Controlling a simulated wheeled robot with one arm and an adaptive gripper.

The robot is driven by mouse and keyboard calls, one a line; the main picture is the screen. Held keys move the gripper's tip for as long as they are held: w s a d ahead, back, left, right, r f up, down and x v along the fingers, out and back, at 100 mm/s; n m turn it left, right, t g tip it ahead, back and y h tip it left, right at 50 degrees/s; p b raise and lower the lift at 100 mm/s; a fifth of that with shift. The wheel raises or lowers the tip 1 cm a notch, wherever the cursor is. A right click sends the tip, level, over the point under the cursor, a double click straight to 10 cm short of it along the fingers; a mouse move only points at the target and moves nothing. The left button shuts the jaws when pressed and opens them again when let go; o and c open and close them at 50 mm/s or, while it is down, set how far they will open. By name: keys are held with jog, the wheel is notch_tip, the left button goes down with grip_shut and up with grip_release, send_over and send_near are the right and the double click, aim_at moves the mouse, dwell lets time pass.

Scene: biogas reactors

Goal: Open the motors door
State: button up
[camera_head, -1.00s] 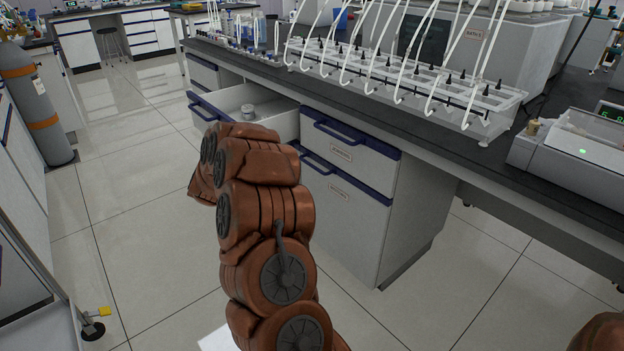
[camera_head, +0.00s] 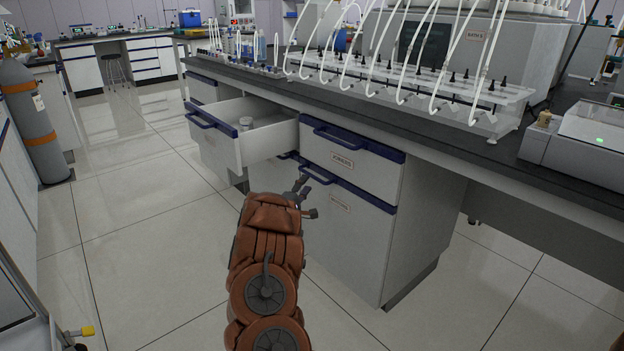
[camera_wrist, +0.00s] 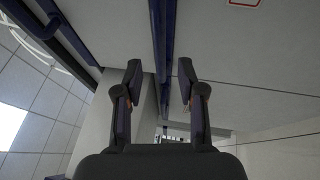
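The lower cabinet door (camera_head: 347,240) is grey with a dark blue top edge and a small label too small to read surely. It looks closed. Its blue bar handle (camera_head: 318,176) sits at the upper left of its front. My gripper (camera_head: 308,197) is close in front of this handle, partly hidden by my brown arm. In the wrist view my gripper (camera_wrist: 160,68) is open, with its two dark fingers apart. A blue strip or handle (camera_wrist: 162,45) runs between and beyond the fingertips. I cannot tell whether they touch it.
A closed drawer (camera_head: 350,165) sits above the door. To its left an open drawer (camera_head: 268,138) juts out with a small pale container (camera_head: 246,123) inside. The dark benchtop (camera_head: 390,112) carries a rack with white tubes. Tiled floor (camera_head: 130,230) is clear at left.

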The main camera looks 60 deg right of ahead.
aim_at(312, 176)
jog(key=shift+b+x, duration=0.9)
jog(key=shift+x, duration=2.1)
jog(key=shift+c, duration=0.2)
grip_shut()
